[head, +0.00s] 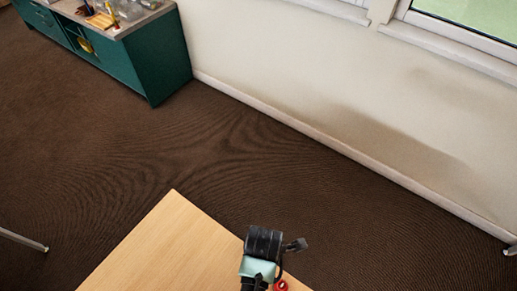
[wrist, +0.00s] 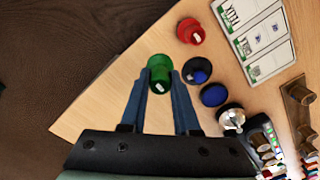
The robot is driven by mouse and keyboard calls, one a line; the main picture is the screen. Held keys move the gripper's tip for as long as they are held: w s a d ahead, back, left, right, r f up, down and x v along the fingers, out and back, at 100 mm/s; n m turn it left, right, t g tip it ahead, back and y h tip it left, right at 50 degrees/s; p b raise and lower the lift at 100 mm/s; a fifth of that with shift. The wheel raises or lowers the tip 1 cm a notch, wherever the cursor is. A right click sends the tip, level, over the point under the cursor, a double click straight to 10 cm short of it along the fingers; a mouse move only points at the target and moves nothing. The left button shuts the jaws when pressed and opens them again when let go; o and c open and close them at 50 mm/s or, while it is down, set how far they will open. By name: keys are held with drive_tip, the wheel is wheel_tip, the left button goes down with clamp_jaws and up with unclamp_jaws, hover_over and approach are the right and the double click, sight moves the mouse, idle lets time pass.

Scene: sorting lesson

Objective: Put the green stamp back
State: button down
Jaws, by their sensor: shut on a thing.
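The green stamp (wrist: 159,91), round with a small white mark on top, sits between my two fingers in the wrist view. My gripper (wrist: 160,74) is shut on it, one blue-grey finger on each side. I cannot tell whether it touches the table or hangs just above it. In the head view my arm's end (head: 261,268) is over the wooden table, and the green stamp is hidden there. A red stamp (wrist: 190,30) stands up and right of the green one. A blue stamp (wrist: 196,70) stands close on its right.
A dark blue round thing (wrist: 214,95) and a silver-and-black round thing (wrist: 231,119) lie right of my gripper. A white board with printed cards (wrist: 254,40) lies upper right. Brown blocks (wrist: 298,93) crowd the right edge. The wooden tabletop (head: 172,245) is bare on the left.

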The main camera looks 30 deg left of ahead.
drive_tip(key=shift+f, duration=2.8)
drive_tip(key=shift+f, duration=0.15)
drive_tip(key=c, duration=0.6)
unclamp_jaws()
drive_tip(key=shift+c, duration=0.2)
